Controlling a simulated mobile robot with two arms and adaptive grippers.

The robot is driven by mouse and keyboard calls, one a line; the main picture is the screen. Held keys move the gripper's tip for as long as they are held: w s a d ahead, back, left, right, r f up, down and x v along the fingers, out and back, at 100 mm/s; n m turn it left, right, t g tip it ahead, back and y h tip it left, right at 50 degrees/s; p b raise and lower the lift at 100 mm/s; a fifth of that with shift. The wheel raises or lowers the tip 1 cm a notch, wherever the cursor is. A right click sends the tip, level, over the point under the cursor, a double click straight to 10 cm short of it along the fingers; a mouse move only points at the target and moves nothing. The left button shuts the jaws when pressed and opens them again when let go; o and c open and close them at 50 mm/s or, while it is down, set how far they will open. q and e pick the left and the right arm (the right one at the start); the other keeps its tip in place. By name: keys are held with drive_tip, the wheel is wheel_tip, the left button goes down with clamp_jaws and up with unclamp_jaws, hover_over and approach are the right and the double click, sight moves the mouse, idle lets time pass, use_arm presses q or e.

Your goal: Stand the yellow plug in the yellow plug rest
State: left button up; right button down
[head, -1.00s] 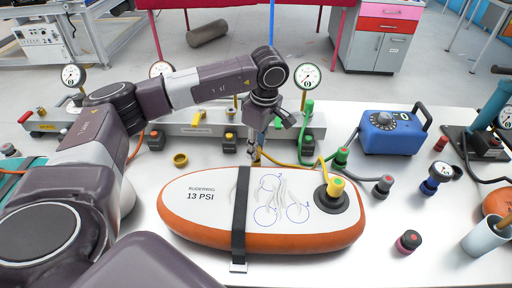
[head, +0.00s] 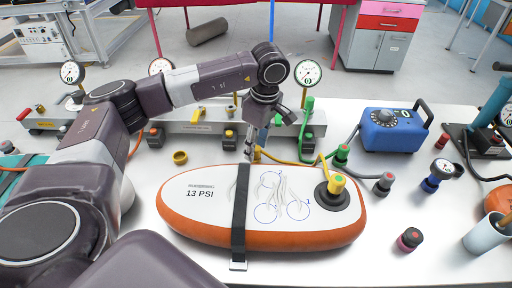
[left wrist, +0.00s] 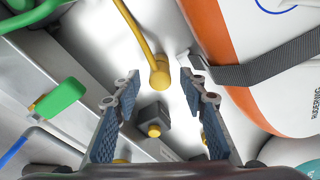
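My left gripper (head: 252,152) reaches down behind the board, near the end of a yellow hose. In the left wrist view its two blue-padded fingers (left wrist: 158,95) are apart. The yellow plug (left wrist: 160,76), a rounded end on the yellow hose, shows between the fingertips, with a gap on both sides. What lies under the plug is hidden. The yellow plug rest appears to be the dark block with a yellow top (head: 229,140), in front of the grey manifold; it also shows below the plug in the left wrist view (left wrist: 154,122). My right gripper is not in view.
The orange and white board (head: 205,222) with a black strap lies just in front of the gripper. A grey manifold (head: 205,124) with gauges stands behind. A green hose (head: 305,118) and a blue pump (head: 390,131) are to the right.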

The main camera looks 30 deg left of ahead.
use_arm(q)
wheel_tip(320, 180, up, 11)
drive_tip(key=d, duration=0.1)
drive_tip(key=shift+d, duration=0.2)
drive_tip(key=shift+r, duration=0.1)
idle(0.4)
